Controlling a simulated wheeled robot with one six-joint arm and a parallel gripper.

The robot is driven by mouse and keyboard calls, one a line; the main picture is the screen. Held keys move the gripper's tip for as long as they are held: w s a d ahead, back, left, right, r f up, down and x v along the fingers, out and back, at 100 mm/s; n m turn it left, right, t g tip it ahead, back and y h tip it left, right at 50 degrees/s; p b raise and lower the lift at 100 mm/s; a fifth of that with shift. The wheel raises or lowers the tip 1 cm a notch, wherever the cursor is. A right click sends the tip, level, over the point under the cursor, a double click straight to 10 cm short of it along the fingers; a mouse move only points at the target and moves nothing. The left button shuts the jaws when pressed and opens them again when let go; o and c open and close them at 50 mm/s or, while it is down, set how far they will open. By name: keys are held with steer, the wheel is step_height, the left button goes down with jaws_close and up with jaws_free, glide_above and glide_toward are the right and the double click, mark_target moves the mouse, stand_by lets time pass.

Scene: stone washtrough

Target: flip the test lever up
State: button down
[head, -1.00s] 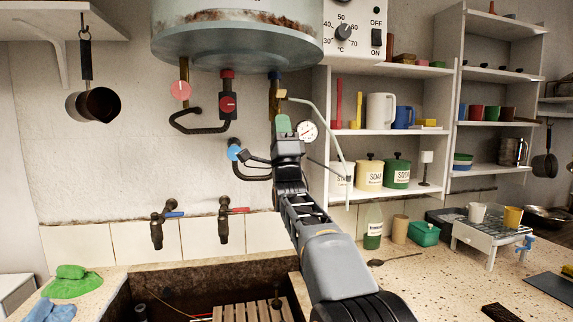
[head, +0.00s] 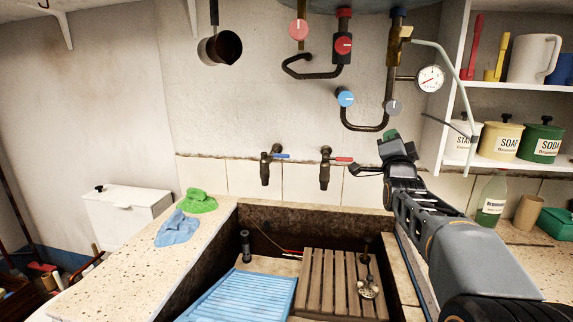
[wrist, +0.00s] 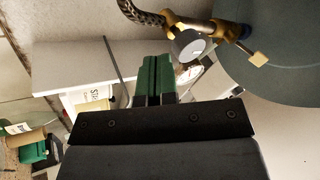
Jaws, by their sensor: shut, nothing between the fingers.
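A brass valve (head: 394,52) hangs on the right-hand pipe below the blue collar, under the boiler. A small pale brass tab (head: 405,32) on it looks like the test lever; its exact tilt is hard to tell. In the wrist view the tab (wrist: 259,59) stands at the upper right, beside the grey boiler. My gripper (head: 391,134) has green fingertips, shut and empty. It is below the grey knob (head: 393,107) and well below the valve, apart from both. In the wrist view the shut fingers (wrist: 153,82) are left of the tab and touch nothing visible.
A pressure gauge (head: 431,78) and a thin pale drain tube (head: 455,70) lie right of the valve. A blue knob (head: 345,97) sits on the bent pipe to the left. Shelves with canisters (head: 501,139) stand right. Two taps (head: 325,168) are above the trough (head: 285,218).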

steer(key=s+a+f+n+g+y+p, duration=0.25)
steer(key=s+f+n+g, duration=0.3)
steer(key=f, duration=0.35)
steer(key=s+a+f+n+g+y+p, duration=0.1)
steer(key=s+a+f+n+g+p, duration=0.25)
steer(key=f+g, duration=0.4)
steer(key=s+a+f+n+g+p, duration=0.1)
steer(key=s+g+p, duration=0.15)
steer(key=s, duration=0.35)
steer(key=s+a+f+n+g+y+p, duration=0.1)
steer(key=s+a+n+g+p, duration=0.15)
steer(key=s, duration=0.25)
steer(key=s+a+f+n+g+p, duration=0.1)
steer(key=s+p, duration=0.2)
steer(key=s, duration=0.3)
steer(key=s+a+r+p, duration=0.1)
steer(key=s+r+p, duration=0.3)
steer(key=r, duration=0.1)
steer(key=shift+s+a+n, duration=0.15)
steer(key=shift+a+n, duration=0.15)
steer(key=shift+n, duration=0.15)
